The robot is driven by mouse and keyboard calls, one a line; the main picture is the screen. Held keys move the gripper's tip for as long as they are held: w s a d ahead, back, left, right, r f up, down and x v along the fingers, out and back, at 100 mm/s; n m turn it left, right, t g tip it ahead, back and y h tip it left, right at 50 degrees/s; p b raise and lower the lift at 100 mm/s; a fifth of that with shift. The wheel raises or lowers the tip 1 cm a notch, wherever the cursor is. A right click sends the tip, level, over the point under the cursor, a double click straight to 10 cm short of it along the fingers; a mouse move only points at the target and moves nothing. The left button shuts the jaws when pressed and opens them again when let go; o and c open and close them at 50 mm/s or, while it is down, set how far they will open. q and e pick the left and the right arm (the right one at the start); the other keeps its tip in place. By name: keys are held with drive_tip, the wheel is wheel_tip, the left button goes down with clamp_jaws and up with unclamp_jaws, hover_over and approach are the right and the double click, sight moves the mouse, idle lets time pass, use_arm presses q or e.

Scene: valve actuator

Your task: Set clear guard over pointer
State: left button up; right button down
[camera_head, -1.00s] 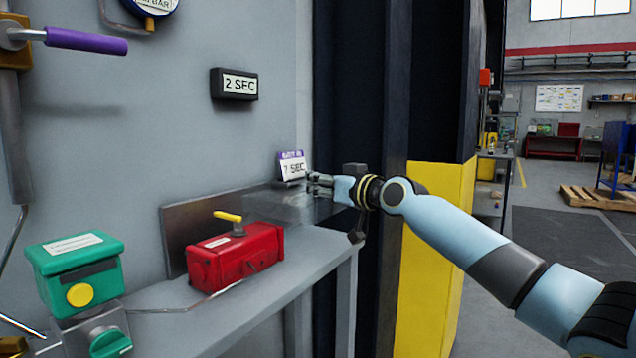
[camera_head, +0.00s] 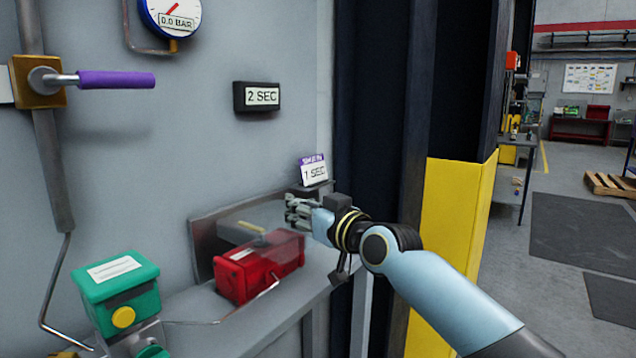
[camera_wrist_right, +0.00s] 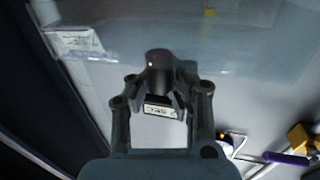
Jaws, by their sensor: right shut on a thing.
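The red actuator box (camera_head: 262,268) sits on the grey shelf, with its yellow pointer (camera_head: 252,227) on top, seen through haze. The clear guard (camera_head: 268,214) is a faint see-through cover at the pointer, left of my right gripper (camera_head: 296,210). That gripper is shut on the guard's dark knob (camera_wrist_right: 158,66), seen in the right wrist view. The clear sheet (camera_wrist_right: 225,50) spreads across the top there, with a yellow bit (camera_wrist_right: 210,12) behind it. I cannot tell whether the guard touches the box. My left gripper is out of view.
A green box with a yellow button (camera_head: 118,288) stands at the left front. A purple-handled lever (camera_head: 115,80) and a 2 SEC display (camera_head: 257,97) are on the wall. A 1 SEC card (camera_head: 313,172) stands behind my right gripper. A yellow-and-black column (camera_head: 455,220) rises at right.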

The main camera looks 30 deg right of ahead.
sight(287, 231)
drive_tip(key=a, duration=0.1)
drive_tip(key=s+a, duration=0.1)
drive_tip(key=a, duration=0.1)
drive_tip(key=shift+s+a+f+p, duration=0.2)
drive_tip(key=shift+s+f+p, duration=0.05)
drive_tip(key=shift+s+p, duration=0.1)
drive_tip(key=shift+a+f, duration=0.1)
drive_tip(key=shift+f, duration=0.05)
drive_tip(key=c, duration=1.8)
unclamp_jaws()
drive_tip(key=shift+s, duration=0.1)
drive_tip(key=o, duration=0.5)
drive_tip(key=shift+s+r, duration=0.3)
drive_tip(key=shift+s, duration=0.05)
drive_tip(key=shift+c, duration=0.2)
drive_tip(key=shift+o, duration=0.8)
drive_tip(key=shift+a, duration=0.1)
drive_tip(key=shift+w, duration=0.2)
drive_tip(key=s+d, duration=0.1)
drive_tip(key=s, duration=1)
drive_tip(key=shift+s+d, duration=0.3)
drive_tip(key=shift+s, duration=0.1)
